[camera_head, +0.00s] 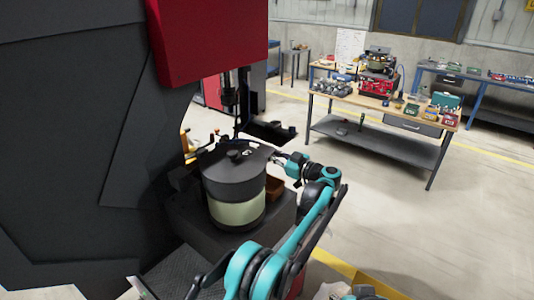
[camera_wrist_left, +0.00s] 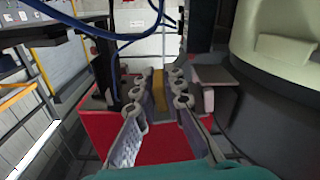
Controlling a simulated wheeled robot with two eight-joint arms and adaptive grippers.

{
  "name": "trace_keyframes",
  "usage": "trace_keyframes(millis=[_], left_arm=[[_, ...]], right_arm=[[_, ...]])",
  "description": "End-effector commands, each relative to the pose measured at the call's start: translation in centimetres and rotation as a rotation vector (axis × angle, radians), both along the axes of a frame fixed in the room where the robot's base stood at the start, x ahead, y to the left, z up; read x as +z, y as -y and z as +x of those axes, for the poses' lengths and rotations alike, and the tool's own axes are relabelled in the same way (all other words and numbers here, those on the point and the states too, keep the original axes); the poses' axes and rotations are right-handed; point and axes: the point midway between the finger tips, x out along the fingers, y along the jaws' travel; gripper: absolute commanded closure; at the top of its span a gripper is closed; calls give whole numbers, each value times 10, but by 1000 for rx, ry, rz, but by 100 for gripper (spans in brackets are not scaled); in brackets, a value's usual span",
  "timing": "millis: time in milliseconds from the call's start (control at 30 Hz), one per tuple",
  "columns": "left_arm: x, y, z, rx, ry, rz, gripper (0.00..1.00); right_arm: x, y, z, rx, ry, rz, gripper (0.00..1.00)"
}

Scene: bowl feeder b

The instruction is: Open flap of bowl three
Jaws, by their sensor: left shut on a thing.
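The bowl feeder (camera_head: 235,208) stands on a dark base, with a pale green band and a dark top. A flat dark flap (camera_head: 262,151) sits at its upper right edge. My left gripper (camera_head: 278,157) is at that edge, reached by the teal arm from below, and is shut on what appears to be the flap's edge. In the left wrist view the fingers (camera_wrist_left: 160,95) show with a narrow gap, and the bowl (camera_wrist_left: 285,60) fills the right side. The held part is hard to make out. My right gripper is not in view.
A large dark machine with a red panel (camera_head: 208,40) rises on the left, close to the bowl. A brown bin (camera_head: 275,188) sits right of the bowl. A loaded workbench (camera_head: 385,108) stands at the back right. The floor between is clear.

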Motion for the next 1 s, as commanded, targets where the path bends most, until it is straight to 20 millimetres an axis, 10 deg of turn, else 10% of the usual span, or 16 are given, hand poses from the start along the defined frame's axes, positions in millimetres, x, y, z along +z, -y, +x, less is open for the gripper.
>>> trace_keyframes(millis=[967, 1000], left_arm=[[-10, 1, 1, -1, -183, 133, 100], [-9, 1, 1, -1, -182, 132, 85]], right_arm=[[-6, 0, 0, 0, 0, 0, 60], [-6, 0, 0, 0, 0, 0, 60]])
